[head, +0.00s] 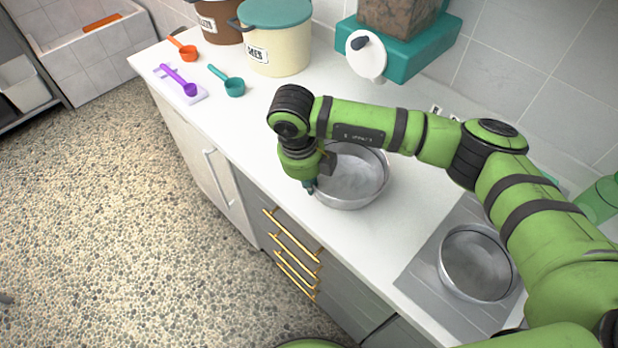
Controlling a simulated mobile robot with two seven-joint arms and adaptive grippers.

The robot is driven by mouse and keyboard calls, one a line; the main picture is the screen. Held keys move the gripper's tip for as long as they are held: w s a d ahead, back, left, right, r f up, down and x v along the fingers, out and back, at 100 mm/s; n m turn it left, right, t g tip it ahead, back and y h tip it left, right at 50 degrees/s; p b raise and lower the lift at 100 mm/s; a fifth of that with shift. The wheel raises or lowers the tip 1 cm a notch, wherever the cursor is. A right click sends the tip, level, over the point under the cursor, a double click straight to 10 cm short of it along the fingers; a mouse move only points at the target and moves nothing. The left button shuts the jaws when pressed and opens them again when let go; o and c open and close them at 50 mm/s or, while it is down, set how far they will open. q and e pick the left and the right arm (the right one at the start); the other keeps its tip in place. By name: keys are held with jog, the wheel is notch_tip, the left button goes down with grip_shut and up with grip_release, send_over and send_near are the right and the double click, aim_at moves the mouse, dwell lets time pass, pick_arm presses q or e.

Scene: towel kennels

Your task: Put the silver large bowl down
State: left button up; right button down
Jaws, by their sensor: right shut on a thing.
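A silver bowl (356,183) is at the middle of the white counter, under my right arm. My right gripper (311,187) is at its left rim and is shut on it. The bowl looks upright and on or just above the counter; I cannot tell if it touches. The arm hides part of its far rim. A second silver bowl (478,262) stands on a grey mat at the right; I cannot tell surely which bowl is larger. My left gripper is not in view.
The white counter (300,130) is clear left of the bowl. Orange, purple and teal scoops (233,87) lie further left. A cream bin with teal lid (275,45), a brown bin and a teal dispenser (400,50) stand along the back. The grey mat (425,275) is at right.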

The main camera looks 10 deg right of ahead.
jog(key=shift+f, duration=0.15)
jog(key=c, duration=1.4)
grip_release()
jog(key=shift+r, duration=0.3)
jog(key=shift+s+a+r+b, duration=0.2)
jog(key=shift+r+b, duration=0.5)
jog(key=shift+r, duration=1.25)
jog(key=shift+s+a+r+b, duration=0.1)
jog(key=shift+a+r+b, duration=0.45)
jog(key=shift+r, duration=1.4)
jog(key=shift+s+a+r+b, duration=0.1)
jog(key=shift+r+b, duration=0.8)
jog(key=shift+r, duration=1.05)
